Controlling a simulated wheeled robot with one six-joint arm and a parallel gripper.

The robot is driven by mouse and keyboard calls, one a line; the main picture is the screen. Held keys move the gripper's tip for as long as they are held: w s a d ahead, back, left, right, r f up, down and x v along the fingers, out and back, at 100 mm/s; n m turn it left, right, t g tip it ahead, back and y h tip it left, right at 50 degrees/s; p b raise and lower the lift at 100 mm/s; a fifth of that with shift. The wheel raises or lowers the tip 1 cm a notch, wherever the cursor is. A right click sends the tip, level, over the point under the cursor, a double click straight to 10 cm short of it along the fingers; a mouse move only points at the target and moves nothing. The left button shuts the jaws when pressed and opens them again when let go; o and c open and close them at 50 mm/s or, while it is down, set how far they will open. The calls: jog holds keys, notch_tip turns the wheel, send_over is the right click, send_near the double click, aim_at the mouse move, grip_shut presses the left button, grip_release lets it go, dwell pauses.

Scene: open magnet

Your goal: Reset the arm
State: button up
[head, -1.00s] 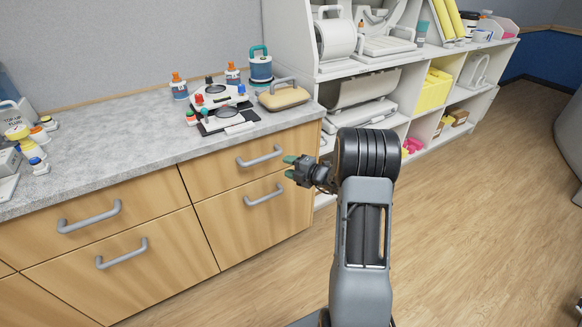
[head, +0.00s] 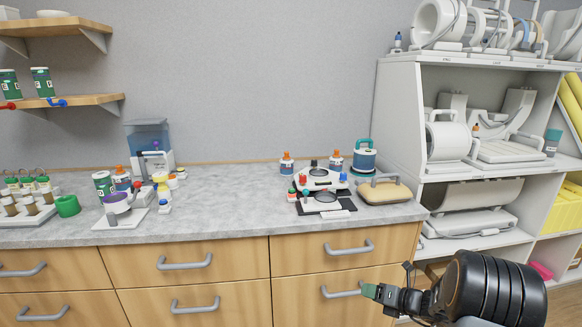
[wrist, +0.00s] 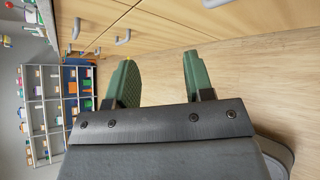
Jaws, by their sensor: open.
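My gripper (wrist: 160,78) shows in the wrist view with its two green fingers apart and nothing between them. Beyond the fingers are the wooden floor and drawer fronts. In the head view my gripper (head: 369,291) is at the lower right, in front of the wooden drawers and below the counter top. Its green tip overlaps a drawer handle in the picture; I cannot tell whether they touch. My dark arm link covers part of the lower right.
The grey counter (head: 230,190) carries a white device (head: 320,180), a tan-topped block (head: 385,191), bottles and a green cup (head: 67,206). A white shelf unit (head: 400,110) with coil-like equipment stands at the right. Wooden shelves (head: 55,27) hang at the upper left. Open floor shows in the wrist view (wrist: 265,75).

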jog(key=s+a+r+n+g+h+p, duration=0.2)
jog(key=s+a+r+n+g, duration=0.15)
jog(key=s+n, duration=0.65)
jog(key=s+a+r+n+g+h+p, duration=0.1)
jog(key=s+a+r+n+g+p, duration=0.3)
jog(key=n, duration=1)
jog(key=s+a+r+n+t+h+p, duration=0.1)
jog(key=s+r+n+h+p, duration=0.2)
jog(key=r+n, duration=0.3)
jog(key=s+r+n+h+p, duration=0.3)
jog(key=s+r+n, duration=0.3)
jog(key=r, duration=0.6)
jog(key=shift+a+n+t, duration=0.35)
jog(key=shift+a+n, duration=0.05)
jog(key=shift+n, duration=0.2)
